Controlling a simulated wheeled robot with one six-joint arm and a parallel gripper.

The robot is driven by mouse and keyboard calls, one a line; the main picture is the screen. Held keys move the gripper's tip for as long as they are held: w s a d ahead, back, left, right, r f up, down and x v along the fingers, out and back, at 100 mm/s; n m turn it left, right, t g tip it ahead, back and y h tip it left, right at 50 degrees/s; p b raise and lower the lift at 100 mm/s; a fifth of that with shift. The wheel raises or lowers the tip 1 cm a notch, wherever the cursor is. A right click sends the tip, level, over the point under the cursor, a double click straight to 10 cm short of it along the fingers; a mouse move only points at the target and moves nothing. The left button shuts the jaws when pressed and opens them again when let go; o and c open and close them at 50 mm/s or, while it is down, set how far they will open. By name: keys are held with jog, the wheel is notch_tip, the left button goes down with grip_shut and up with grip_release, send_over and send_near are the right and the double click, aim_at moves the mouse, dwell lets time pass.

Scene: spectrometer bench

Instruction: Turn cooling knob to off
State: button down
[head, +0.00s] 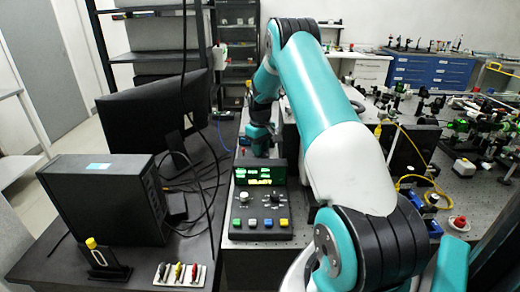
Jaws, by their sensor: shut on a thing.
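My arm reaches forward from the lower right, then bends down behind a black control console. My gripper (258,151) is at the arm's far end, just behind the console's lit display. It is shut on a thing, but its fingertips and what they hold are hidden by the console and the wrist. I cannot make out a knob marked as the cooling knob. The console (240,222) stands on the dark bench and has a green-lit display (258,176), small round knobs (275,198) and a row of coloured buttons (261,223).
A black computer case (104,198) and a monitor (155,112) stand on the left desk, with loose cables (205,185). A small rack of coloured items (180,273) lies in front. Optics crowd the right bench around a yellow cable (412,183). Blue drawers (430,72) are behind.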

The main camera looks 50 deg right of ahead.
dwell(0.4)
jog(key=c, duration=1)
grip_release()
jog(key=shift+r, duration=0.1)
notch_tip(320, 180, up, 17)
jog(key=b, duration=0.2)
jog(key=shift+s+r+b, duration=0.1)
jog(key=shift+r+b, duration=0.05)
jog(key=shift+b, duration=0.2)
